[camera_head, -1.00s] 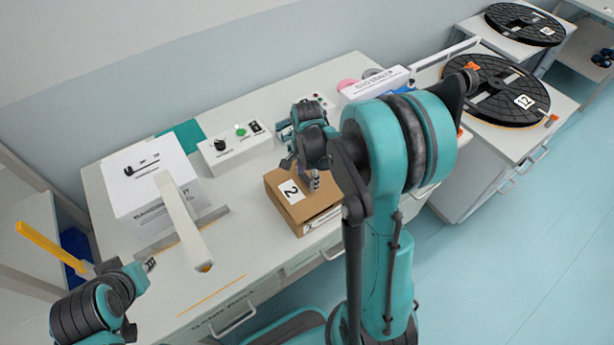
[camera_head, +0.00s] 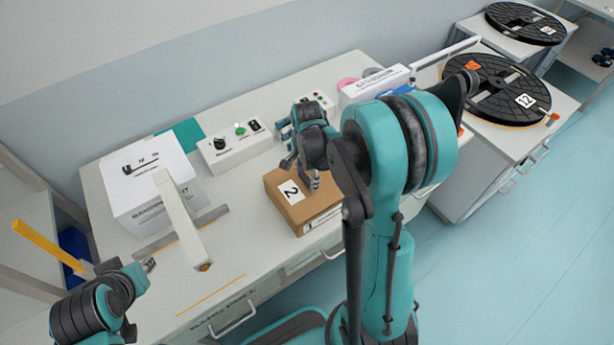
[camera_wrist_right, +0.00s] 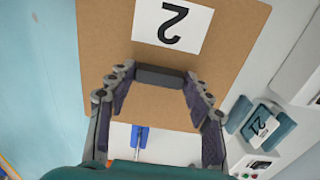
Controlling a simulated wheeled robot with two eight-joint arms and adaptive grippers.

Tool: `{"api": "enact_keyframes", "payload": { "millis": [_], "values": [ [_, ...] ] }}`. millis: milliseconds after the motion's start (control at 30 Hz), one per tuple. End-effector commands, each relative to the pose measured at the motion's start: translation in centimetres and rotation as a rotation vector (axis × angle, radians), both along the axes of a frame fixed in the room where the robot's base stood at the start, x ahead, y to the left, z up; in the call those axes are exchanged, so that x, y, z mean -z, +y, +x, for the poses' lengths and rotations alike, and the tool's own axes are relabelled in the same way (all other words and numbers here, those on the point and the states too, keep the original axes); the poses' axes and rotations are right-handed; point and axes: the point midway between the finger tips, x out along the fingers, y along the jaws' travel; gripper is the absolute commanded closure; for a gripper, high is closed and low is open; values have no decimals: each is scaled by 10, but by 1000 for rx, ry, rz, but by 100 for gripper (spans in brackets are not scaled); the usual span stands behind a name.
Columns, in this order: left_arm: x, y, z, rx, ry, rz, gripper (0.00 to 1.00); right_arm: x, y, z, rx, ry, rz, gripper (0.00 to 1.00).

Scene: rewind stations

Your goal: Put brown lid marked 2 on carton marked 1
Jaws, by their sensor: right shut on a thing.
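The brown lid marked 2 (camera_head: 284,207) lies over a carton (camera_head: 321,221) near the table's front edge; only a printed white strip of the carton's side shows under it. No mark 1 is readable there. My right gripper (camera_head: 312,182) is shut on the lid at its far edge. In the right wrist view, the lid (camera_wrist_right: 115,45) fills the upper middle, with the right gripper's fingers (camera_wrist_right: 160,110) at its edge. My left gripper (camera_head: 148,265) is at the lower left, away from the lid; its fingers are too small to judge.
A large white box (camera_head: 150,195) stands left, with a pale bar (camera_head: 180,220) before it. A control box (camera_head: 235,148) is behind the lid. A white carton (camera_head: 375,84) stands at the back right. Black reels (camera_head: 495,88) are on the right-hand stations. The table's front left is mostly clear.

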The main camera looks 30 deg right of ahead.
Motion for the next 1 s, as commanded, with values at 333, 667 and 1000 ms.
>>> {"api": "enact_keyframes", "payload": {
  "millis": [333,667,1000],
  "values": [
    [9,0,0,0,0,0,74,10,0,0,0,0,0,77],
    [13,0,0,0,0,0,74,14,0,0,0,0,0,28],
    [12,0,0,0,0,0,74,13,0,0,0,0,0,25]
  ]
}}
